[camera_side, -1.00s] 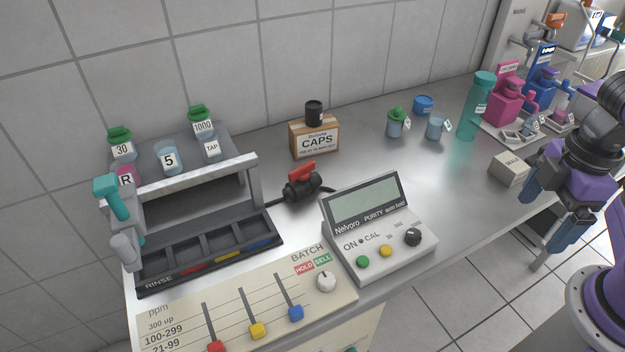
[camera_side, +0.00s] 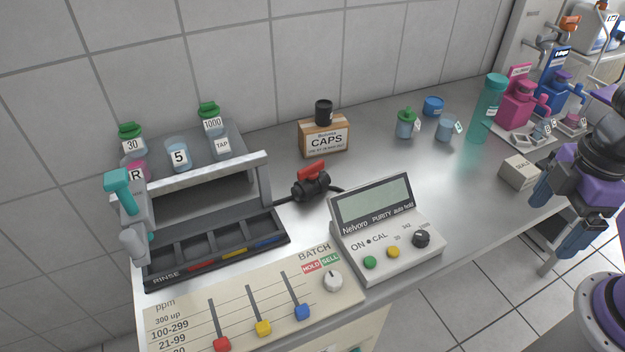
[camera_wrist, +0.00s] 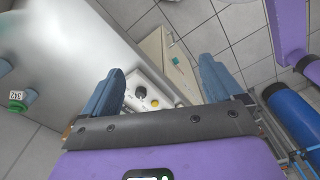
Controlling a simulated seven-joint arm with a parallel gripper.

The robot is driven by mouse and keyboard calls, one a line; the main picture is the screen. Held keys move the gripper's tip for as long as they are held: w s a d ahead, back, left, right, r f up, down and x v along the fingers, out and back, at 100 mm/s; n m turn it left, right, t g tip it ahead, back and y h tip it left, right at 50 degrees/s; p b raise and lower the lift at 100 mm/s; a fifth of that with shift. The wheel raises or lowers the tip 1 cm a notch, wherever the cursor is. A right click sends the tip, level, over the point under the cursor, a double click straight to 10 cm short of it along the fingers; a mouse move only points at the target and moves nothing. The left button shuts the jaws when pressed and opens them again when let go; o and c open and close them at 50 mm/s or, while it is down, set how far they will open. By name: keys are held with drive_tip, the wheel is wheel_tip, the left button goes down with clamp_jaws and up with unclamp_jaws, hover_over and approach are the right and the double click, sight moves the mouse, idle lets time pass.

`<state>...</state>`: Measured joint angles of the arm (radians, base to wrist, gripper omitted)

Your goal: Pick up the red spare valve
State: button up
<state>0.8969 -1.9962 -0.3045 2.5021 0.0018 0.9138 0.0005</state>
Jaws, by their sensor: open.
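The red spare valve (camera_side: 312,180) has a red lever handle on a black body. It sits on the grey bench in the side view, between the rinse rack and the purity meter. I cannot make it out in the wrist view. My gripper (camera_side: 559,214) is at the far right of the side view, beyond the bench's front edge and well away from the valve. Its two blue fingers are apart with nothing between them. The open fingers also show in the wrist view (camera_wrist: 162,68).
The purity meter (camera_side: 388,232) stands in front of the valve, with the rinse rack (camera_side: 215,262) to its left. The caps box (camera_side: 324,137) is behind it. A small seals box (camera_side: 519,172) and a teal bottle (camera_side: 486,110) stand nearer my gripper. Bench between is mostly clear.

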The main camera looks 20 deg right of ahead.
drive_tip(key=c, duration=0.5)
drive_tip(key=shift+o, duration=0.2)
drive_tip(key=w+a+f+m+g+y, duration=0.1)
drive_tip(key=w+a+m+g+y, duration=0.15)
drive_tip(key=w+a+m, duration=0.5)
drive_tip(key=w+a+f+m+g+y, duration=0.1)
drive_tip(key=w+a+m+g+y, duration=0.15)
drive_tip(key=w+a+m, duration=0.75)
drive_tip(key=w+d+f+m+t+y, duration=0.1)
drive_tip(key=w+d+f+m+y, duration=0.2)
drive_tip(key=w, duration=0.5)
drive_tip(key=w+d+f+m+y, duration=0.15)
drive_tip(key=w+d+m, duration=0.25)
drive_tip(key=w, duration=0.4)
drive_tip(key=w+d+f+m+t+y, duration=0.1)
drive_tip(key=w+d+f+m+y, duration=0.2)
drive_tip(key=w, duration=0.5)
approach(313, 176)
drive_tip(key=shift+m, duration=0.25)
drive_tip(key=x, duration=0.4)
drive_tip(key=shift+w+a+f, duration=0.15)
drive_tip(key=shift+w+a, duration=0.1)
drive_tip(key=shift+f+x, duration=0.2)
drive_tip(key=shift+x, duration=1.3)
drive_tip(key=shift+f+x, duration=0.15)
drive_tip(key=shift+x, duration=1.3)
